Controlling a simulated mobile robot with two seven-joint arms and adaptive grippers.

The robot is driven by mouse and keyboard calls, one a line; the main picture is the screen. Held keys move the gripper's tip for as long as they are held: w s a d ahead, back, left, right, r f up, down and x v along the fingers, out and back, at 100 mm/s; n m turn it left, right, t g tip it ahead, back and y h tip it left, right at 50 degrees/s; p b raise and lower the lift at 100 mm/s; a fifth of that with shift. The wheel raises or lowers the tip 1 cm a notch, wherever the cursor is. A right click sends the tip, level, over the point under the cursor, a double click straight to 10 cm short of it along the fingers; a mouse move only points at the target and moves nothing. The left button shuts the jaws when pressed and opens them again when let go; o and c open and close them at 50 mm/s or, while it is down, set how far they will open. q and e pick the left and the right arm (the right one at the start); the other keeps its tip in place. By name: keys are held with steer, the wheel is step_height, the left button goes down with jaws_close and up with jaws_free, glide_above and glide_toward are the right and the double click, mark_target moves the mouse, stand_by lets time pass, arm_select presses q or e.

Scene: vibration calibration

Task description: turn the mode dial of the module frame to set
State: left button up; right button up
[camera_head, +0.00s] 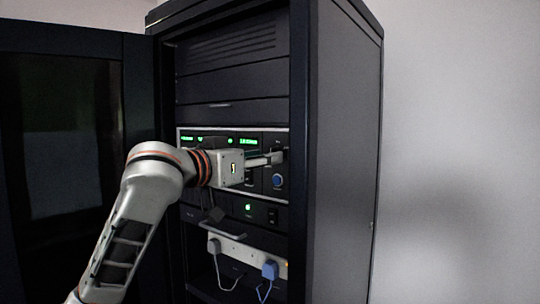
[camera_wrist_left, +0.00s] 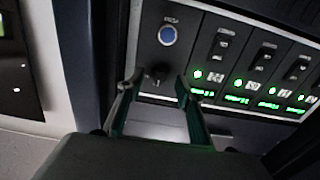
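The module frame (camera_head: 262,131) is a dark, light-edged panel in the rack, with green displays on it. Its mode dial appears as a small black knob (camera_wrist_left: 157,76) in the left wrist view, near a round blue button (camera_wrist_left: 167,36). My left gripper (camera_wrist_left: 158,82) is open, with one finger on each side of the knob and gaps visible on both sides. In the head view my left gripper (camera_head: 277,158) reaches the right part of the frame, above the blue button (camera_head: 278,181), and hides much of the dial. The dial's setting cannot be read. My right gripper is not in view.
Switches with green lights (camera_wrist_left: 245,85) sit right of the knob in the wrist view. The rack's side wall (camera_head: 345,150) stands right of the arm, and an open dark door (camera_head: 60,150) at left. Below, plugs (camera_head: 270,269) hang from a white strip (camera_head: 240,252).

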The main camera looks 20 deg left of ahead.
arm_select(q)
steer(key=shift+x, duration=1.45)
jaws_close()
steer(key=shift+m, duration=0.4)
steer(key=m, duration=1.1)
steer(key=shift+a+r, duration=0.2)
steer(key=shift+a, duration=0.05)
